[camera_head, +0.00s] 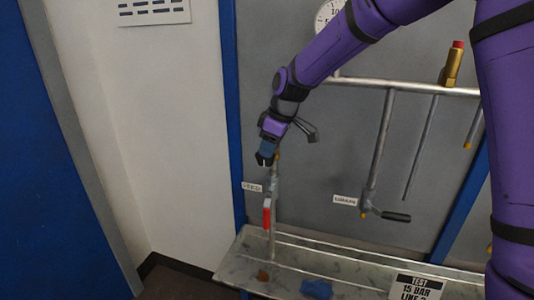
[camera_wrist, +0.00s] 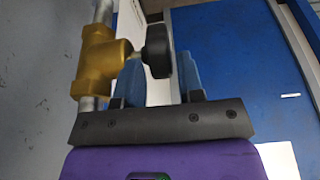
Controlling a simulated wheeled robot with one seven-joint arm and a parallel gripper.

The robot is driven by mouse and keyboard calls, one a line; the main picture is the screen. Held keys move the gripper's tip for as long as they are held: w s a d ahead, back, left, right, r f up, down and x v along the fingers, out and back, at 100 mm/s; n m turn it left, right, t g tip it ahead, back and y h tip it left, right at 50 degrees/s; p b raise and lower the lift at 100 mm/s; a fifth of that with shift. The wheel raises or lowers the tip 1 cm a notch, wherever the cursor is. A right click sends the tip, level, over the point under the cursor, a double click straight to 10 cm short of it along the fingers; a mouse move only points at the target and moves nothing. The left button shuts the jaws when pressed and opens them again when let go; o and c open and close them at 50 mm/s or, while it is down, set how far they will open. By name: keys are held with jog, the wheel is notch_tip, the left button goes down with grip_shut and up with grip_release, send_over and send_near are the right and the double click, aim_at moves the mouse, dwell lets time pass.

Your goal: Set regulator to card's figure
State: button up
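The card (camera_head: 417,288) at the lower right of the head view reads "TEST 15 BAR" with a partly cut-off line below. The regulator's brass body (camera_wrist: 98,60) is on a vertical pipe at the left of the wrist view, with a black round knob (camera_wrist: 159,50) facing right. My gripper (camera_wrist: 163,68) is open, its blue fingers on either side of the knob's lower part; I cannot tell if they touch it. In the head view my gripper (camera_head: 265,158) is beside the pipe and hides most of the regulator. A dial gauge (camera_head: 327,16) is partly hidden by my arm.
A red lever handle (camera_head: 267,216) hangs on the pipe below my gripper. A black-handled lever (camera_head: 395,216) and a red-capped brass fitting (camera_head: 453,65) are to the right. A metal tray (camera_head: 350,285) with a blue cloth (camera_head: 316,289) lies below.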

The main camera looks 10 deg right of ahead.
jog(key=v, duration=0.8)
jog(key=shift+r, duration=0.15)
jog(key=s+d+r+m+t+h, duration=0.1)
jog(key=s+d+r+m, duration=0.25)
jog(key=s+d, duration=0.4)
jog(key=s+d+r+m+t+h, duration=0.1)
jog(key=s+d+r+m, duration=0.3)
jog(key=s, duration=0.6)
jog(key=s+d+f+m+t, duration=0.1)
jog(key=s+d, duration=0.3)
jog(key=s, duration=0.4)
jog(key=s+d+f+m+h, duration=0.1)
jog(key=s+d+m, duration=0.3)
jog(key=s, duration=0.5)
jog(key=shift+d+f+m+t, duration=0.25)
jog(key=shift+d+m+t, duration=0.15)
jog(key=shift+d, duration=0.15)
jog(key=shift+w, duration=0.1)
dwell(0.7)
